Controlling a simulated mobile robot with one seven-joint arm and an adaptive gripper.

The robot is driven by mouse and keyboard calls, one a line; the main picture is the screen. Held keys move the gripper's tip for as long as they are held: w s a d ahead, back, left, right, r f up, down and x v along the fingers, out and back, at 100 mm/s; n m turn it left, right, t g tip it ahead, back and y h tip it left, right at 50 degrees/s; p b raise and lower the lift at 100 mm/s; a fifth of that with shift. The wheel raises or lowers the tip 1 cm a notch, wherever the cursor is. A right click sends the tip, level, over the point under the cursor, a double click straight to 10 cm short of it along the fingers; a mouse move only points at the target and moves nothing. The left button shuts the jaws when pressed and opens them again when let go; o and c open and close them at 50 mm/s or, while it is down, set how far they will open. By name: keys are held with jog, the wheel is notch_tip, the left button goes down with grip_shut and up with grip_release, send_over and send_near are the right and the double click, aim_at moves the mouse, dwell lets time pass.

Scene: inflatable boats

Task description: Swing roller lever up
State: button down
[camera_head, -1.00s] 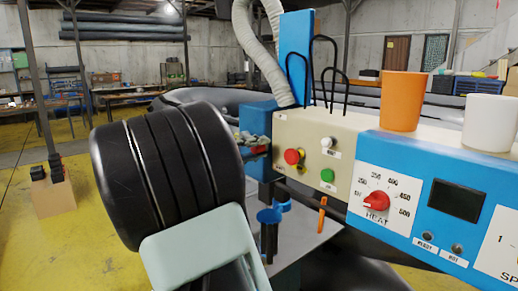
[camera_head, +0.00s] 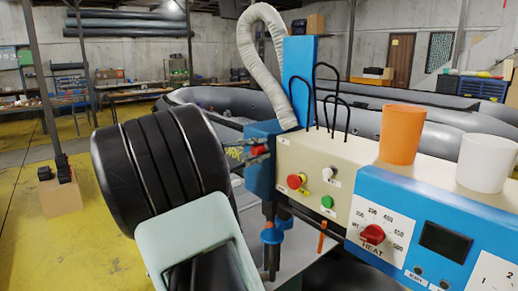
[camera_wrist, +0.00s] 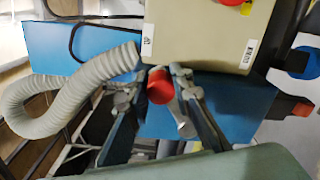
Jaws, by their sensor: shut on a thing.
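The roller lever shows in the wrist view as a red knob (camera_wrist: 160,85) on a short grey metal stem, in front of a blue panel. My gripper (camera_wrist: 156,92) has one finger on each side of it, closed on it near the tips. In the head view, a red piece of the lever (camera_head: 262,150) shows beside the blue upright, left of the cream control box. My gripper (camera_head: 240,155) is there, partly hidden behind my arm. The lever's exact angle is hard to tell.
The welding machine has a cream box (camera_head: 325,165) with red and green buttons and a blue heat panel (camera_head: 420,225). An orange cup (camera_head: 401,135) and a white cup (camera_head: 486,163) stand on top. A grey hose (camera_head: 262,50) arches above. An orange lever (camera_head: 322,236) sits below.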

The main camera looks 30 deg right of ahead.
jog(key=shift+r, duration=0.15)
jog(key=c, duration=1.7)
grip_release()
jog(key=a, duration=1.2)
jog(key=shift+s, duration=0.4)
